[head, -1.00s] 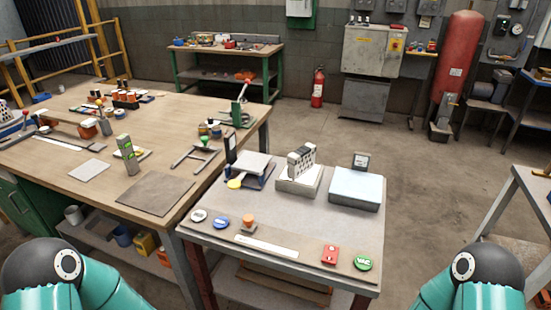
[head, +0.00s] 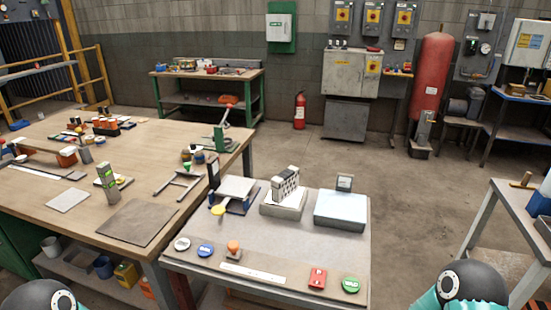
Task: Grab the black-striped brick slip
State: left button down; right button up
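I cannot clearly make out a black-striped brick slip at this size. A pale block with black patches (head: 285,186) stands upright on a grey base (head: 283,208) at the back middle of the small near table (head: 215,276). Whether the patches are stripes or holes is too small to tell. Only rounded teal and black parts of my arms show at the bottom left and bottom right. Neither gripper is in the picture.
A scale-like box (head: 340,209) stands right of the grey base, and a small platform device (head: 236,190) left of it. A large wooden workbench (head: 160,158) adjoins at left.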

aim_at(284, 185)
jog(key=z, duration=0.2)
jog(key=k, duration=1.35)
jog(key=u, duration=0.45)
jog(key=i, duration=1)
jog(key=z, duration=0.05)
